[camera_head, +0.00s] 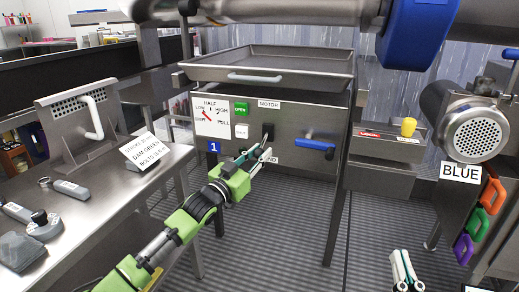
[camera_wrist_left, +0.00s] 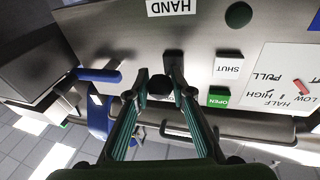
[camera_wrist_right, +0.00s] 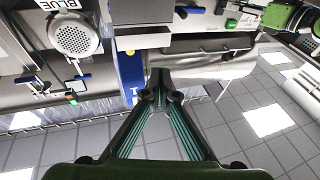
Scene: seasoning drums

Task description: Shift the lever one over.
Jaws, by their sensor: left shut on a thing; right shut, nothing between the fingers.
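The black lever (camera_head: 267,131) stands on the grey panel (camera_head: 300,160) under the MOTOR label (camera_head: 269,104). My left gripper (camera_head: 262,152) is at this lever, partly covering the plate below. A blue-handled lever (camera_head: 316,142) sits to the right on the same panel, apart from the gripper. My right gripper (camera_head: 404,268) is shut and empty, low at the right, away from the panel; its tips also meet in the right wrist view (camera_wrist_right: 160,96).
A dial plate (camera_head: 210,115) with a red pointer and a green OPEN button (camera_head: 241,108) are left of the lever. A steel bench (camera_head: 100,190) with tools stands at left. A yellow knob (camera_head: 408,127) and a BLUE-labelled motor housing (camera_head: 472,135) are at right.

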